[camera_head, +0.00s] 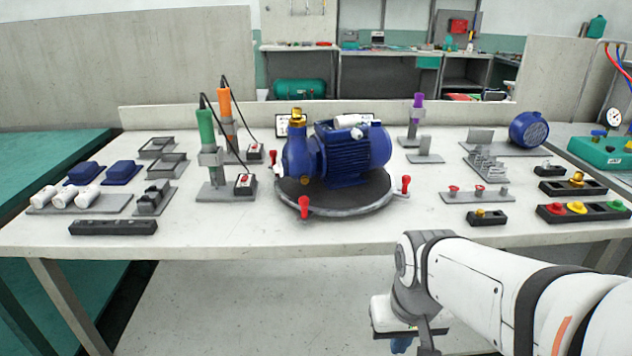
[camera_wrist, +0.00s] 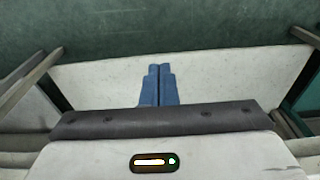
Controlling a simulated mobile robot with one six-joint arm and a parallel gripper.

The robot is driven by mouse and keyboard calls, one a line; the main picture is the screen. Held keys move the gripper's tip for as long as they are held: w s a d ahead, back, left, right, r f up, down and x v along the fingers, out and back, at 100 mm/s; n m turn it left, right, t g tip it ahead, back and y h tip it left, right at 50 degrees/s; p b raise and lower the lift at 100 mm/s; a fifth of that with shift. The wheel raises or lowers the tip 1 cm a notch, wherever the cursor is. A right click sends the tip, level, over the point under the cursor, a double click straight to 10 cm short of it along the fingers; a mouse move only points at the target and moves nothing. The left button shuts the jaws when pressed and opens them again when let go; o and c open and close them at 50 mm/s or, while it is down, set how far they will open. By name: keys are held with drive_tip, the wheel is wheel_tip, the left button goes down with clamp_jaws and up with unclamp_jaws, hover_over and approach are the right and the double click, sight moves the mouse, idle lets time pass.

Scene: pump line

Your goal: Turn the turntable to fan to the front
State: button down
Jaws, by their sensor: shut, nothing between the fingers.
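A round turntable (camera_head: 335,211) with a dark top and grey rim sits in the middle of the bench. Red-knobbed handles stand at its rim: one at the front (camera_head: 304,206), one at the right (camera_head: 405,184), one at the back left (camera_head: 273,158). A blue pump with its motor (camera_head: 352,152) stands on it, the brass-topped pump end (camera_head: 298,150) at left and the motor end at right. My gripper (camera_head: 402,345) is low in front of the bench, apart from the turntable, mostly cut off. In the wrist view its blue fingers (camera_wrist: 159,85) are together and empty.
Green (camera_head: 207,140) and orange (camera_head: 226,110) tools stand in holders left of the turntable, a purple one (camera_head: 417,105) at back right. Trays and small parts lie on both sides. The bench front (camera_head: 335,239) before the turntable is clear.

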drive_tip(key=shift+a, duration=0.1)
drive_tip(key=w+a+r+m+t+y+p, duration=0.1)
drive_tip(key=w+r+m+y+p, duration=0.3)
drive_tip(key=w+r+m+p, duration=0.7)
drive_tip(key=w+a+r+m+t+y+p, duration=0.15)
drive_tip(key=w+r+m+y+p, duration=0.45)
drive_tip(key=m+p, duration=0.9)
drive_tip(key=w+a+f+n, duration=0.1)
drive_tip(key=f, duration=0.1)
drive_tip(key=w+a+f+n+h+p, duration=0.1)
drive_tip(key=a+f, duration=0.1)
drive_tip(key=f, duration=0.1)
drive_tip(key=w+a+f+p, duration=0.1)
drive_tip(key=w+a+f, duration=0.1)
drive_tip(key=f, duration=0.1)
drive_tip(key=shift+a+f+n+h, duration=0.1)
drive_tip(key=shift+a+n+h, duration=0.15)
drive_tip(key=shift+n+h, duration=0.15)
drive_tip(key=shift+w+a+p, duration=0.3)
drive_tip(key=shift+w+a, duration=0.05)
drive_tip(key=shift+a, duration=0.25)
drive_tip(key=shift+w+a+p, duration=0.25)
drive_tip(key=shift+w+a, duration=0.05)
drive_tip(key=shift+a, duration=0.25)
drive_tip(key=shift+w+a, duration=0.35)
drive_tip(key=shift+a, duration=0.3)
drive_tip(key=shift+d, duration=0.1)
